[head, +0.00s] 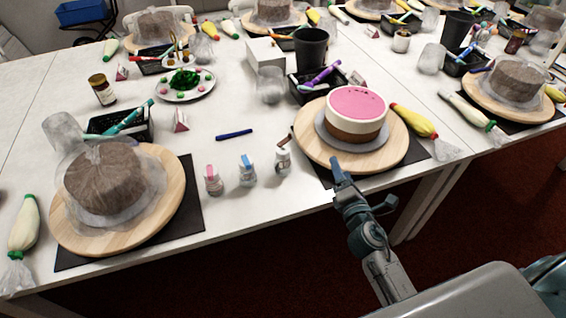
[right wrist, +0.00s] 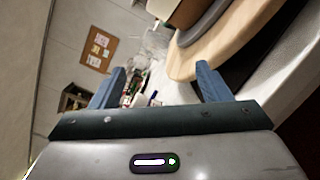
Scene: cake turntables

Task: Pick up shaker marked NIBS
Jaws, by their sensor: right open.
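Three small shakers stand upright in a row near the front edge of the table in the head view. My right gripper (head: 364,184) is open and empty, to the right of the shakers, by the front of the pink-topped cake's board. Its fingers spread apart in the right wrist view (right wrist: 160,84), with no shaker between them. My left gripper is not in view.
A pink-topped cake (head: 356,112) stands on a round wooden turntable (head: 390,151) beside my right gripper. A wrapped brown cake (head: 103,181) stands on a left turntable. A blue pen (head: 234,134) lies behind the shakers. The table's front edge is close to them.

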